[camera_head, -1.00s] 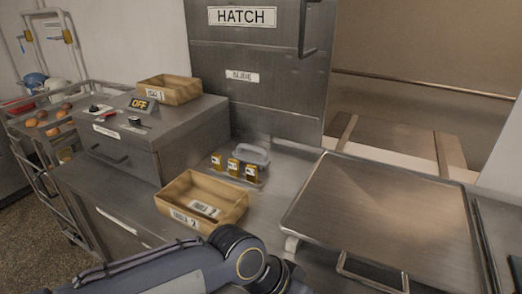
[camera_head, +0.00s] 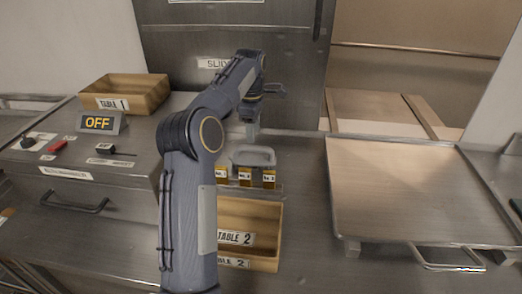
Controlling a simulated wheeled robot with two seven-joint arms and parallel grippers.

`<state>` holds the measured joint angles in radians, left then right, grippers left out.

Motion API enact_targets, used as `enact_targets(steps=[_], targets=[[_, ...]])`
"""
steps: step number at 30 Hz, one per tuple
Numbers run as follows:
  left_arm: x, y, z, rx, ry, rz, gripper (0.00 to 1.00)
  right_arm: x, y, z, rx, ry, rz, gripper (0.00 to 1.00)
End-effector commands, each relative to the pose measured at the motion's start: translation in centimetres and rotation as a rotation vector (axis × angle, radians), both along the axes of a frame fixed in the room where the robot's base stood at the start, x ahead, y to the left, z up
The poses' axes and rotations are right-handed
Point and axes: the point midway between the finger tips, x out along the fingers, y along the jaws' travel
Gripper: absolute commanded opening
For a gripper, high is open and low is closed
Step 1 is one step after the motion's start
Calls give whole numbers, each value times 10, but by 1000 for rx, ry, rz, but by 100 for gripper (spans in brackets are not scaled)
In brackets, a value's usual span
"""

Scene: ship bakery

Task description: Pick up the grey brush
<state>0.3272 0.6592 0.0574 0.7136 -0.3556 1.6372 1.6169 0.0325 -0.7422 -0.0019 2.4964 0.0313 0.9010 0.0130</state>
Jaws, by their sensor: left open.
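The grey brush (camera_head: 254,156), a rounded grey piece with a handle-like top, lies on the steel counter just behind three small amber jars (camera_head: 245,177). My left gripper (camera_head: 252,133) points down just above and behind the brush, apart from it as far as I can see. It is open and empty, though its fingers are small and partly merge with the background. My left arm crosses the middle of the view. My right gripper is out of view.
A wooden box marked Table 2 (camera_head: 265,222) stands in front of the jars, partly hidden by my arm. A box marked Table 1 (camera_head: 125,88) sits on the steel unit at left, beside an OFF sign (camera_head: 98,123). A large tray (camera_head: 400,190) lies at right.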

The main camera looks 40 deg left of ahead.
Motion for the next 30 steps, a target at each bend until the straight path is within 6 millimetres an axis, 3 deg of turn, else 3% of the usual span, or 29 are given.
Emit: enact_targets(steps=[6, 21, 30], targets=[[9, 13, -20, 6, 32, 122, 48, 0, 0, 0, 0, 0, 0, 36], [2, 13, -83, 5, 32, 122, 48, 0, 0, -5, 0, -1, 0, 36], [3, 13, -91, 6, 29, 122, 48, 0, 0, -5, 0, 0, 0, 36]])
